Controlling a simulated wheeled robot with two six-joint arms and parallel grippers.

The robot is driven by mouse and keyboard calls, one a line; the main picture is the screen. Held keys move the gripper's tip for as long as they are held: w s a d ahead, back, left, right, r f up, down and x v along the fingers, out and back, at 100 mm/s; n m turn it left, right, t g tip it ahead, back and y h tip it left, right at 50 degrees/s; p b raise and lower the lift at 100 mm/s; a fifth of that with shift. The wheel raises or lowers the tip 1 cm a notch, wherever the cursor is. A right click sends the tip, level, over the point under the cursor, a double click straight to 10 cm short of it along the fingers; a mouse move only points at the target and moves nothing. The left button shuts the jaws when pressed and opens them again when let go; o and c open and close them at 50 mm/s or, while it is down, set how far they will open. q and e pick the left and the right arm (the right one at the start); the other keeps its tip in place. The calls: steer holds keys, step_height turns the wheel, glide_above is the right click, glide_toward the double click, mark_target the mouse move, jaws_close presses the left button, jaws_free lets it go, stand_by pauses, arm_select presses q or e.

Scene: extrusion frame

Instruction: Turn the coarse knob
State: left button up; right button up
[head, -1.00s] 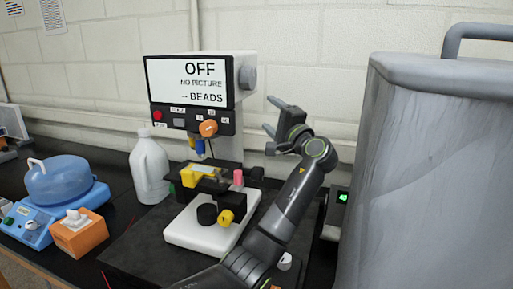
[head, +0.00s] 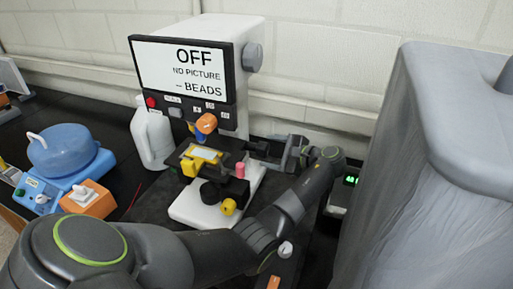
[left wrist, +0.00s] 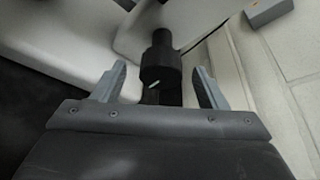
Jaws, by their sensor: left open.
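No label shows which knob is coarse. My right gripper is out of view.
A screen reading OFF, NO PICTURE, BEADS (head: 182,70) stands above the microscope. A large grey covered object (head: 400,190) stands close on the right. A white jug (head: 153,135) is on the left.

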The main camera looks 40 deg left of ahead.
mark_target(267, 151)
arm_select(q)
steer(key=x, duration=0.1)
steer(key=b+x, duration=0.1)
steer(key=x, duration=0.2)
steer(key=shift+w+a+f+b, duration=0.2)
steer(key=shift+a+f+b, duration=0.1)
steer(key=shift+f+b, duration=0.1)
steer(key=shift+a, duration=0.6)
steer(key=shift+r, duration=0.1)
steer(key=c, duration=1)
steer(key=shift+o, duration=0.2)
steer(key=shift+n+t+y+b, duration=0.4)
steer(key=shift+n+t+b, duration=0.2)
steer(key=shift+n, duration=0.4)
